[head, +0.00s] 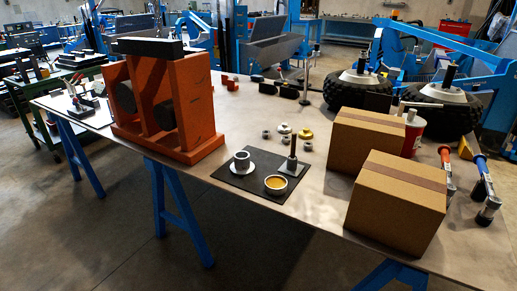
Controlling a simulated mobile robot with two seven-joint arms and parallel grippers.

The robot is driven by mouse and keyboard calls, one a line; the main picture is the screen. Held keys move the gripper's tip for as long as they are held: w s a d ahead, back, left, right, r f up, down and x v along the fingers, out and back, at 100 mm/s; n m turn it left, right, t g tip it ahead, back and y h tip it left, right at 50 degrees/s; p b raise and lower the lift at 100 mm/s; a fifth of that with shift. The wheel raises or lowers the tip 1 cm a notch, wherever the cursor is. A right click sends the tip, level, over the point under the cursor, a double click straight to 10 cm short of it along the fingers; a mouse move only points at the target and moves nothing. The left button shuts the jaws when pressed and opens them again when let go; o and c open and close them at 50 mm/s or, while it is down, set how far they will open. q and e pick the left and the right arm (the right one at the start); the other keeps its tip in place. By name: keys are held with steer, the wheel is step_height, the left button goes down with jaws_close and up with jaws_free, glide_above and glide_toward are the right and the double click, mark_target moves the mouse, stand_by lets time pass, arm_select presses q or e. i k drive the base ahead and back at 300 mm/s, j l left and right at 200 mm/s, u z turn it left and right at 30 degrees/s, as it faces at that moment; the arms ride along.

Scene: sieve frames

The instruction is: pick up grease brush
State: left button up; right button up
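A dark upright stick (293,146), which looks like the grease brush, stands on a small pale square base (291,168) at the back right of a dark mat (237,184). Its lower end is too small to make out, so I cannot tell whether it is bristles or a holder. A white bowl of amber grease (276,183) sits just in front of it on the mat. A white cup (242,160) on a saucer (238,169) stands to its left. Neither of my grippers shows in the head view.
Two cardboard boxes (396,205) stand right of the mat. A tall orange frame (195,105) stands to its left. Small metal fittings (283,128) lie behind it. The metal table (318,205) is bare between mat and boxes.

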mark_target(293, 140)
steer(key=k+l, duration=0.1)
steer(key=l, duration=0.35)
steer(key=k+l+u, duration=0.15)
steer(key=l, duration=0.7)
steer(key=k+l+u, duration=0.1)
steer(key=l, duration=0.3)
steer(key=k+l+u, duration=0.1)
steer(key=l, duration=0.3)
steer(key=k, duration=0.1)
